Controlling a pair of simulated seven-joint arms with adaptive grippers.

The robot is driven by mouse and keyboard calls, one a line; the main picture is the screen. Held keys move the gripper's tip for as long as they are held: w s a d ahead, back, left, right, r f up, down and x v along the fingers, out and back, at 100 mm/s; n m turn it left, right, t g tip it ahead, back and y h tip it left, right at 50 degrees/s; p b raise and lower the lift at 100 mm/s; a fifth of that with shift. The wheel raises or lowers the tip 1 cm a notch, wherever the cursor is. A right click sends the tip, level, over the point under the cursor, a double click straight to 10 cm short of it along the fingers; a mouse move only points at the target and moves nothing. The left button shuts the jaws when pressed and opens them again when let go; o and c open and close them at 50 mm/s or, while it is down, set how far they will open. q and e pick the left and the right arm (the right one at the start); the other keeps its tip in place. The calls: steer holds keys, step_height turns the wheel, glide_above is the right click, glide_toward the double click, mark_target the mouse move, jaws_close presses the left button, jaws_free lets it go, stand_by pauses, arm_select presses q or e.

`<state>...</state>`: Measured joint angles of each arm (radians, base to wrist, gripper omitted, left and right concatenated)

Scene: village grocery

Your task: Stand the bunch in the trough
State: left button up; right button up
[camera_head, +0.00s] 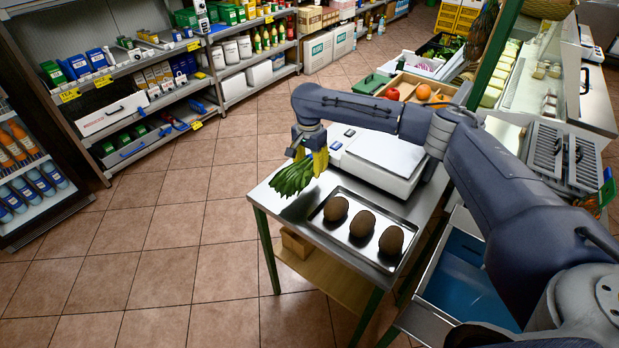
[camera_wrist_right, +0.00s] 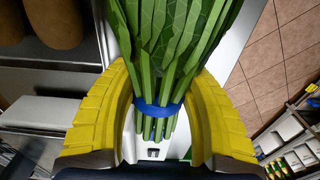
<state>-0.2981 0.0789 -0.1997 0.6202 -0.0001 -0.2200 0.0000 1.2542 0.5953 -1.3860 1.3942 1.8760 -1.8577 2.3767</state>
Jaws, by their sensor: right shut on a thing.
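A bunch of long green stalks (camera_head: 293,178) hangs from my right gripper (camera_head: 311,158) above the left back corner of the metal table. In the right wrist view the bunch (camera_wrist_right: 170,45) lies between the yellow fingers of the gripper (camera_wrist_right: 158,105), which are shut on it. A blue band (camera_wrist_right: 157,117) ties it near its cut ends, and the leafy part points away from the gripper. A metal trough with a blue inside (camera_head: 465,272) stands right of the table, partly hidden by my right arm. My left gripper is not in view.
The metal table (camera_head: 290,215) bears a tray (camera_head: 341,243) with three brown, rounded things, and a white scale (camera_head: 380,160) behind it. A crate with fruit (camera_head: 450,90) stands farther back. Shelves line the left, with open tiled floor between.

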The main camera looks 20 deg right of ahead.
mark_target(309, 159)
steer(key=shift+f, duration=2.55)
steer(key=shift+f, duration=0.2)
steer(key=o, duration=1.5)
step_height(309, 159, up, 11)
steer(key=shift+a+r, duration=0.15)
steer(key=shift+o, duration=0.9)
steer(key=shift+r, duration=0.3)
steer(key=o, duration=0.4)
steer(key=shift+s+r, duration=0.1)
steer(key=shift+r, duration=0.1)
